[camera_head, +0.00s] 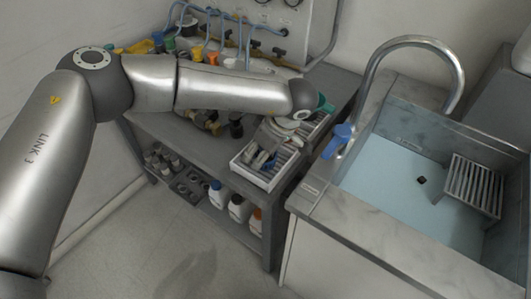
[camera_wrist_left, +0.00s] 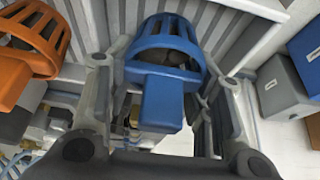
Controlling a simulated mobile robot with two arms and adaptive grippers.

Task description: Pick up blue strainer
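The blue strainer (camera_wrist_left: 163,72) is a slotted basket with a flat handle pointing toward my wrist. In the left wrist view it lies between the two fingers of my left gripper (camera_wrist_left: 164,74). The fingers are apart, one on each side of it, with a narrow gap visible at the left; contact on the right is unclear. An orange strainer (camera_wrist_left: 30,52) is just left of the left finger. In the head view my left arm reaches over the bench to the white slatted rack (camera_head: 287,166), and its wrist largely hides the gripper and strainer. My right gripper is not in view.
Valves and blue hoses line the wall behind the grey bench (camera_head: 170,127). Several bottles (camera_head: 239,208) sit on the shelf below. Blue-grey boxes (camera_wrist_left: 282,88) are right of the gripper.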

